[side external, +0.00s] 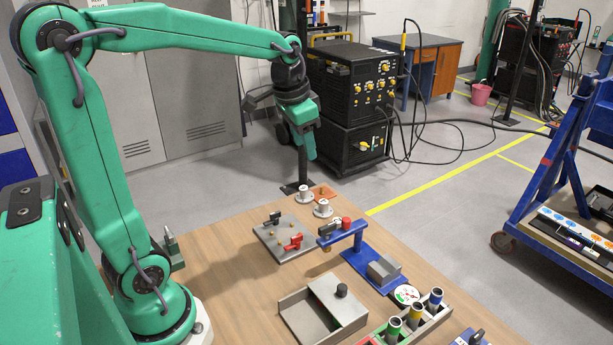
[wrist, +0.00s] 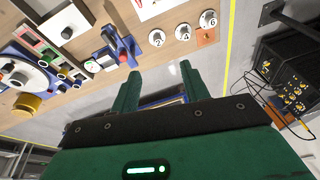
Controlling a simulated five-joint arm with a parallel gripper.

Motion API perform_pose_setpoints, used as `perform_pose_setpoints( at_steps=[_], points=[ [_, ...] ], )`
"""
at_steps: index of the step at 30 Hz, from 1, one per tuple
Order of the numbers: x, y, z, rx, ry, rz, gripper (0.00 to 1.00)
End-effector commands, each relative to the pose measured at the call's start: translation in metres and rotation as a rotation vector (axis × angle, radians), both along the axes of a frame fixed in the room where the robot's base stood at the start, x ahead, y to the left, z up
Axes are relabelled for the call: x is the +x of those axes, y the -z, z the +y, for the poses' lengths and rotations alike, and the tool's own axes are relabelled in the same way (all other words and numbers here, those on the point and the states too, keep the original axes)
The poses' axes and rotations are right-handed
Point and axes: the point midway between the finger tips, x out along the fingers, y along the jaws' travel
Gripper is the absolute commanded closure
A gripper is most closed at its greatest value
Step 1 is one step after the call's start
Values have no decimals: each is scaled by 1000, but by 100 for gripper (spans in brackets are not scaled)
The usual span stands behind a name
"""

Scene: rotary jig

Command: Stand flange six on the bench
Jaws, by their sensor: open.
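Flange six (wrist: 208,20) is a pale metal flange marked 6, in the wrist view at the right end of a row of similar flanges. In the side external view it seems to be the flange (side external: 303,194) at the bench's far corner. An orange square plate (wrist: 206,36) lies close beside it, also in the side external view (side external: 323,191). My gripper (wrist: 158,68) is open and empty, its two green fingers apart. In the side external view my gripper (side external: 309,150) hangs high above the bench's far corner. The underside of flange six is hidden.
Flange two (wrist: 157,39) and an unreadable flange (wrist: 183,31) stand in the row. A grey plate (side external: 272,248) with a red clamp, a blue stand (side external: 366,262), an open grey box (side external: 300,312) and a holder with coloured tubes (side external: 412,322) occupy the wooden bench (side external: 238,258).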

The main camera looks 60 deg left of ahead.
Motion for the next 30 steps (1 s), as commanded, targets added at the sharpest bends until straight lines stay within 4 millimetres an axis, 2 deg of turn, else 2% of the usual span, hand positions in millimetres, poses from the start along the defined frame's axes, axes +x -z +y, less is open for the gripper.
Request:
perform_pose_setpoints(
  at_steps=[3, 9, 18, 24, 30],
  points=[
    [-25, -6, -20, -7, -17, -42, 54],
    [-64, -8, -47, -29, -51, -109, 54],
    [-119, 5, -76, -79, -98, -199, 54],
    [-140, 16, -85, -104, -119, -236, 54],
    [-145, 19, -88, -112, -125, -245, 54]
  ],
)
